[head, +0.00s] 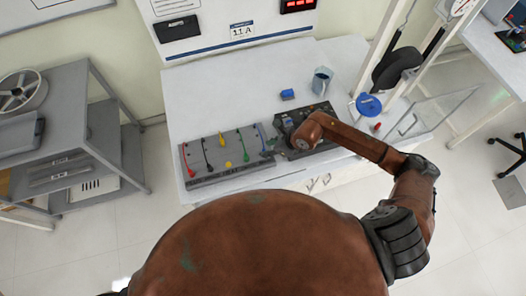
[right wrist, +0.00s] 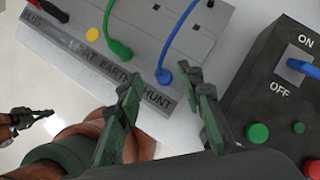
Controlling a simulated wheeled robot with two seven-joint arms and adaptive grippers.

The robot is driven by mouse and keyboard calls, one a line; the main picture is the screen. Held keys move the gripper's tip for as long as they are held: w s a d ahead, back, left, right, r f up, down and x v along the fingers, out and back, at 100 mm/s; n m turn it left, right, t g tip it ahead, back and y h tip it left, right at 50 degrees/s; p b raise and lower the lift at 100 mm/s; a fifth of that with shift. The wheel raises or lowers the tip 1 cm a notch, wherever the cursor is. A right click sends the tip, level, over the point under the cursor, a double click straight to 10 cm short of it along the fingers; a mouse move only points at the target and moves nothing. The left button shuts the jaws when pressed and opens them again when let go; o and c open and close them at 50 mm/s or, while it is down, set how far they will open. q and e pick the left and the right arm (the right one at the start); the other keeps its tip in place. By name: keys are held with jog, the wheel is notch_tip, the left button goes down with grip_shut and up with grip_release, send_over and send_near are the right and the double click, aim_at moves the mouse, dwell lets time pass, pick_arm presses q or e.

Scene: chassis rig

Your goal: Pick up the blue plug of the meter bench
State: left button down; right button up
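The blue plug (right wrist: 165,75) has a blue cable and sits upright on the front edge of the grey meter bench (right wrist: 215,25), by the SHUNT label. In the right wrist view my right gripper (right wrist: 163,78) is open, with one green finger on each side of the plug in the picture. I see gaps between plug and fingers; the depth is hard to tell. In the head view my right gripper (head: 268,151) is small at the bench's right end. My left gripper (right wrist: 28,118) appears dark and small at the left of the right wrist view; its opening is unclear.
A green plug (right wrist: 120,50) stands just left of the blue one. A dark box with an ON/OFF switch (right wrist: 298,65) and push buttons is close on the right. In the head view, a blue block (head: 287,94) and a grey cup (head: 322,80) stand behind it.

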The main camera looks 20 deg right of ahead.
aim_at(265, 149)
jog(key=shift+x, duration=1.9)
jog(key=shift+d, duration=0.1)
jog(key=shift+c, duration=0.4)
grip_shut()
